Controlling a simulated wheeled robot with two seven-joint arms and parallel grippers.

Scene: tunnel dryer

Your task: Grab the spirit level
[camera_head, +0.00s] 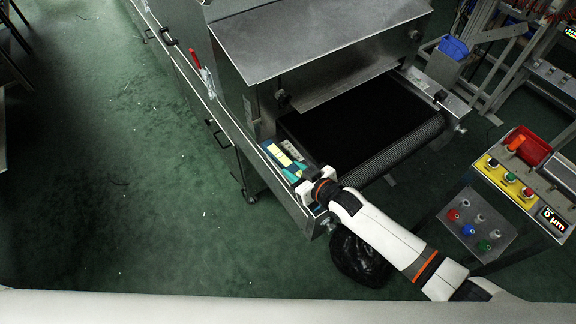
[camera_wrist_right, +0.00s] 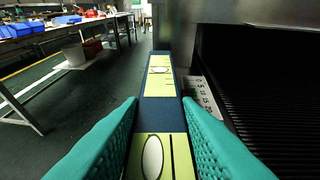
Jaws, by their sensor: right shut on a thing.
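The spirit level is a dark blue bar with pale yellow panels and oval markings. In the head view the spirit level (camera_head: 279,154) lies along the narrow metal ledge to the left of the dryer's black belt. My right gripper (camera_head: 294,172), with teal fingers, is at its near end. In the right wrist view the spirit level (camera_wrist_right: 160,108) runs straight ahead between the two teal fingers of my right gripper (camera_wrist_right: 160,112), which are shut on its sides. Whether its underside touches the ledge is hidden. My left gripper is out of view.
A pale strip with printed numbers (camera_wrist_right: 201,92) lies right of the level, beside the black conveyor belt (camera_head: 365,118). A black bag (camera_head: 358,258) is on the floor below my right arm. A button panel (camera_head: 508,184) stands at right. Green floor at left is clear.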

